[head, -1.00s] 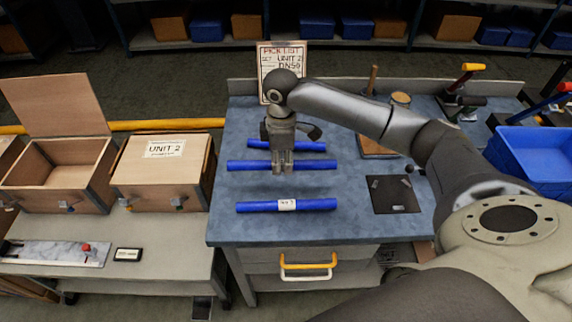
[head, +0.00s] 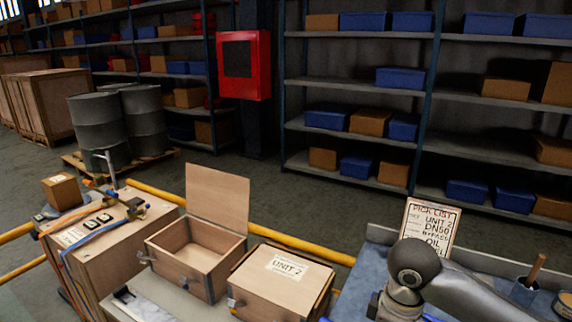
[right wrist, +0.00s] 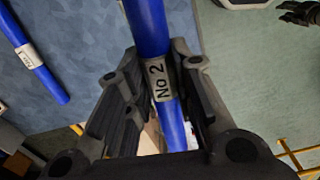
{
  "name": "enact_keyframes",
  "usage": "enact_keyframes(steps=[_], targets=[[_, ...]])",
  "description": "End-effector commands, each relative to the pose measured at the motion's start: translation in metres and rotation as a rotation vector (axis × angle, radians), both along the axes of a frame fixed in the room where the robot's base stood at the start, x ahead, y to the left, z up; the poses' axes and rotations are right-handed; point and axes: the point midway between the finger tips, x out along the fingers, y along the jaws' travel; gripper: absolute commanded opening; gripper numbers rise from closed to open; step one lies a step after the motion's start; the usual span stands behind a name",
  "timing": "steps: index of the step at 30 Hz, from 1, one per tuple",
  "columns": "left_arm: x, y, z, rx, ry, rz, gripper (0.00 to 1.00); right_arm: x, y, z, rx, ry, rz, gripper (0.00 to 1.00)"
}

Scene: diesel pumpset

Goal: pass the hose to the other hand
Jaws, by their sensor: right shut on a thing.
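My right gripper (right wrist: 153,62) is shut on a blue hose (right wrist: 147,25) in the right wrist view. The hose runs between the fingers, and its white "No 2" label (right wrist: 159,82) shows there. In the head view my right gripper (head: 396,308) is at the bottom edge, its fingers cut off; bits of blue show beside it. Another blue hose (right wrist: 35,58) with a white label lies on the blue bench top at the left of the wrist view. A dark jawed shape at the top right corner, probably my left gripper (right wrist: 300,14), is apart from the hose; its opening is unclear.
An open wooden box (head: 192,252) and a closed "UNIT 2" box (head: 283,283) stand left of the bench. A pick list sign (head: 430,228) stands at the bench's back edge. Yellow rails (head: 300,243), shelves and a red cabinet (head: 243,65) are behind.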

Motion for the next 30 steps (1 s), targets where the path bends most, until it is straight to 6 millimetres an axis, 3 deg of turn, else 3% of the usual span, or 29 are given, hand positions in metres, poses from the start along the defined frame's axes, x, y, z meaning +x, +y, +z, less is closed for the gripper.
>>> enact_keyframes(steps=[18, 30], targets=[[-0.001, 0.000, 0.000, 0.000, 0.001, 0.000, 0.40, -0.049, 0.011, 0.011, 0.000, 0.001, -0.731, 0.00], [-0.001, 0.000, 0.000, 0.000, 0.001, 0.000, 0.40, -0.060, 0.013, 0.013, -0.001, 0.001, -0.895, 0.00]])
